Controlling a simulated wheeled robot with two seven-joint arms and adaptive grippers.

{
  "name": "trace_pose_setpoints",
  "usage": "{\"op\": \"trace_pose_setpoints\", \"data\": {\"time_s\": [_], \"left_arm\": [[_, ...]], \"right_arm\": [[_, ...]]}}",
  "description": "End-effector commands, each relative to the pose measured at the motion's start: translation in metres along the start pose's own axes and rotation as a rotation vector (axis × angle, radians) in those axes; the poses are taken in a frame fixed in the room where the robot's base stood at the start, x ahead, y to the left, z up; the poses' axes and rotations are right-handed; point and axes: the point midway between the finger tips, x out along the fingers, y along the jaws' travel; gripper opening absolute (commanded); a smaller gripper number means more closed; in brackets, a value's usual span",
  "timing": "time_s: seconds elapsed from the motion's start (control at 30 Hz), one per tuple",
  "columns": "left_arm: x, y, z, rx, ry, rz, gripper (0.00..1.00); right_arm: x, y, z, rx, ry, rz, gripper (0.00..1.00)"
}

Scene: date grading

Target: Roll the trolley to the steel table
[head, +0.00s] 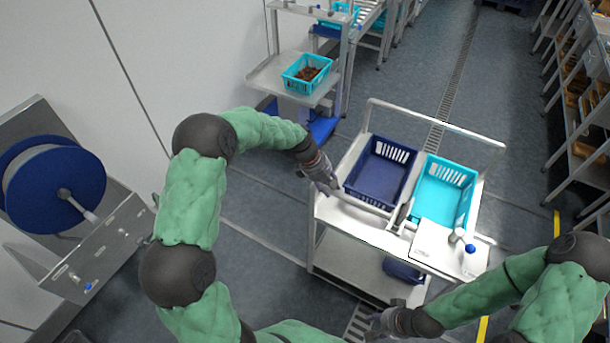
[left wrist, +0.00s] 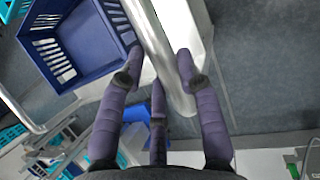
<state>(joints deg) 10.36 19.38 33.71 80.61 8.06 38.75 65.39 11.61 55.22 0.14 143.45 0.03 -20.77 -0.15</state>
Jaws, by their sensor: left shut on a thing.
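The trolley (head: 345,212) is a pale metal cart with two shelves, standing right of centre in the head view. Its top carries a dark blue crate (head: 352,187) and a turquoise crate (head: 430,208), both empty. My left gripper (head: 328,186) is at the trolley's left side, shut on its metal rail. In the left wrist view, the fingers (left wrist: 158,78) lie on both sides of the rail (left wrist: 165,45). My right gripper (head: 374,324) is low near the trolley's front edge; its fingers are too small to read. I cannot tell which metal table is the steel table.
A metal stand (head: 268,78) with a turquoise crate (head: 289,78) of dates is beyond the trolley. A blue reel (head: 85,165) is on the left. Racks (head: 590,165) line the right. Grey floor (head: 260,215) is clear left of the trolley.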

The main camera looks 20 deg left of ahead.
Motion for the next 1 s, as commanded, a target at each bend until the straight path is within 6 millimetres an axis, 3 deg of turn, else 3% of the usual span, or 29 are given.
{"op": "trace_pose_setpoints", "data": {"time_s": [0.1,1.0], "left_arm": [[0.012,-0.002,0.035,0.005,-0.003,-0.009,0.0],[0.111,-0.003,0.266,0.005,0.001,-0.008,0.0]], "right_arm": [[-0.012,-0.004,0.0,0.0,0.001,0.0,0.4],[-0.071,-0.025,0.003,0.0,0.0,0.0,0.4]]}}
